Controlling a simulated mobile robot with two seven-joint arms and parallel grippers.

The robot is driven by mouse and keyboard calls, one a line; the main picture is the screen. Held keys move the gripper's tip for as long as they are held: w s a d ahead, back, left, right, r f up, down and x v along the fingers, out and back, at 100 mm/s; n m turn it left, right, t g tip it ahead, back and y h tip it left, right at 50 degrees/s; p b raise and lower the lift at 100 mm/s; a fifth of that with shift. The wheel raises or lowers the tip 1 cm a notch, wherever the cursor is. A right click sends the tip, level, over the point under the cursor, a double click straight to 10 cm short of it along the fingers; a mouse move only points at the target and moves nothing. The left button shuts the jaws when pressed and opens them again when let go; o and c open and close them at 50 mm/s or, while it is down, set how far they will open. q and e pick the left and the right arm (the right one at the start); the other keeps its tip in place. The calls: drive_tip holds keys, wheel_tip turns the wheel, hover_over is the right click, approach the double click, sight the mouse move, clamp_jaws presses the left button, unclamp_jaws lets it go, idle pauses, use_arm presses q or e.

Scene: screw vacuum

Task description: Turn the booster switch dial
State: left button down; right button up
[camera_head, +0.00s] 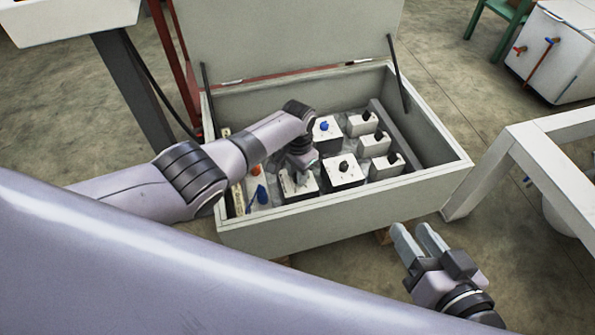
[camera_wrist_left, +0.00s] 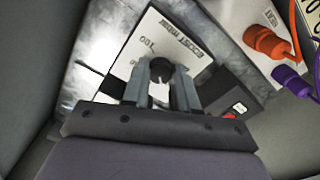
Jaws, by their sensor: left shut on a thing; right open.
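The booster switch is a white-topped box (camera_wrist_left: 200,38) with black sides inside the open case, its face printed with "BOOST" lettering and a "100" mark. Its black dial (camera_wrist_left: 181,80) sits between the fingers of my left gripper (camera_wrist_left: 164,85), which is shut on it. In the head view my left gripper (camera_head: 300,172) points down onto the box (camera_head: 296,187) at the front of the case, and the dial is hidden behind it. My right gripper (camera_head: 420,242) is open and empty, outside the case at its front right.
The grey case (camera_head: 340,218) has its lid (camera_head: 290,35) raised. Several other boxes with black or blue knobs, such as a blue-knobbed one (camera_head: 325,128), stand close by. Orange (camera_wrist_left: 265,42) and purple (camera_wrist_left: 288,77) plugs are beside the dial box. A white frame (camera_head: 555,165) stands right.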

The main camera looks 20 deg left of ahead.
use_arm(q)
drive_tip(key=m, duration=0.8)
idle(0.5)
drive_tip(key=c, duration=0.9)
unclamp_jaws()
